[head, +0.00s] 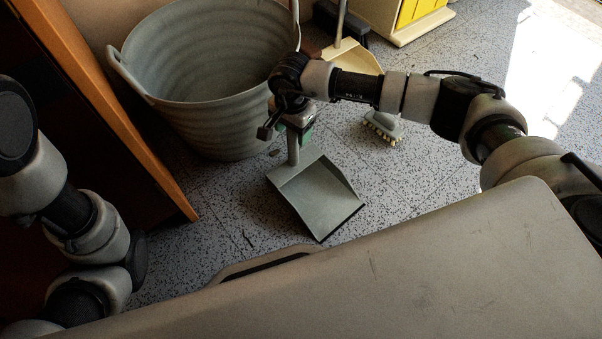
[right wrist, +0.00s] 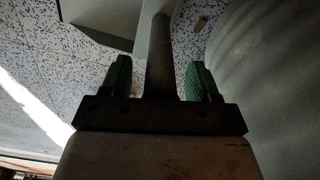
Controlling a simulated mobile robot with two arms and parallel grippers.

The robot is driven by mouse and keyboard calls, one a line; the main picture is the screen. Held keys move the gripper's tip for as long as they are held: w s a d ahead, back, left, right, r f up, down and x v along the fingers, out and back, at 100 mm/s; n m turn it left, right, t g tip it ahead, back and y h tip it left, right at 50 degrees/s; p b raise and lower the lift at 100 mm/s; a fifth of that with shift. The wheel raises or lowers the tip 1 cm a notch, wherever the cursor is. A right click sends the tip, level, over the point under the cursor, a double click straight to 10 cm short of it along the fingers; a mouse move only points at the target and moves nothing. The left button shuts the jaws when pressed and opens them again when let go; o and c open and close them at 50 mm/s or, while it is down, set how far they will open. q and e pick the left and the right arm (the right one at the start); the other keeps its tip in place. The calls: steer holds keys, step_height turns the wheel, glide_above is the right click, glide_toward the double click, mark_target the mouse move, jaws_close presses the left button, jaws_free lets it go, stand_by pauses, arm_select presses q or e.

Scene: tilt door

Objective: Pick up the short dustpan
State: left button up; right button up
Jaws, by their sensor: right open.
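The short dustpan (head: 317,193) is grey-green and stands on the speckled floor in the middle of the head view, its handle rising toward my right gripper (head: 288,131). In the right wrist view the dustpan's handle (right wrist: 160,55) passes between the two green fingertips of my right gripper (right wrist: 157,80). The fingers are open, with a gap visible on each side of the handle. Part of the dustpan's pan (right wrist: 100,22) shows at the top of that view. The upper handle is hidden by the gripper in the head view. My left arm is at the left edge; its gripper is not seen.
A large grey tub (head: 205,85) stands just behind and left of the dustpan. A cream long-handled dustpan (head: 352,58) and a brush (head: 384,127) are behind to the right. A brown wooden panel (head: 120,110) leans at the left. Floor to the right is clear.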

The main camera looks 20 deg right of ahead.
steer(key=shift+r, duration=0.1)
jaws_close()
steer(key=shift+r, duration=0.15)
stand_by(0.3)
